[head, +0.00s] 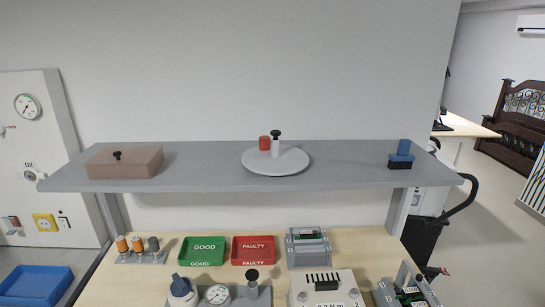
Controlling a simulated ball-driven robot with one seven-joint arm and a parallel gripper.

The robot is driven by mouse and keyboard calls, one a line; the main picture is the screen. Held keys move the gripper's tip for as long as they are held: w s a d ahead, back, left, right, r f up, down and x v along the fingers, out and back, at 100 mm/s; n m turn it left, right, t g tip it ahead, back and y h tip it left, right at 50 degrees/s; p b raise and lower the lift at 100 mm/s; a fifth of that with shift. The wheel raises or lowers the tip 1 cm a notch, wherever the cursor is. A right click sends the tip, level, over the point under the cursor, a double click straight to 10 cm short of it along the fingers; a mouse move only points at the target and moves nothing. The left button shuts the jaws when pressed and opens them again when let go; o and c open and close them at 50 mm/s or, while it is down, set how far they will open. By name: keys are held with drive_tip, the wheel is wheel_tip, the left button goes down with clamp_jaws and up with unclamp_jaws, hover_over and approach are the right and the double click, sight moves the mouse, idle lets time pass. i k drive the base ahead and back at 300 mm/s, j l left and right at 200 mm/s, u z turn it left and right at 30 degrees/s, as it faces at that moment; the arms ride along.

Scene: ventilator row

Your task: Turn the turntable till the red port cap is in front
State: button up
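The turntable (290,166) is a round white disc on the grey shelf, right of the shelf's middle. A red port cap (265,143) sits on the disc, toward its back left. A white post with a black knob (276,146) stands on the disc just right of the cap and nearer to me, partly overlapping it in the picture. My gripper is not in view, and nothing is seen touching the turntable.
The grey shelf (220,172) also bears a brown lidded box (125,162) at left and a blue block (401,157) at right. Below, a wooden bench holds a green GOOD tray (203,261), a red FAULTY tray (253,260) and several devices. The shelf is clear around the disc.

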sight(280, 159)
drive_tip(key=i+l, duration=0.1)
drive_tip(key=i, duration=0.6)
drive_tip(key=i+l, duration=0.15)
drive_tip(key=i, duration=0.55)
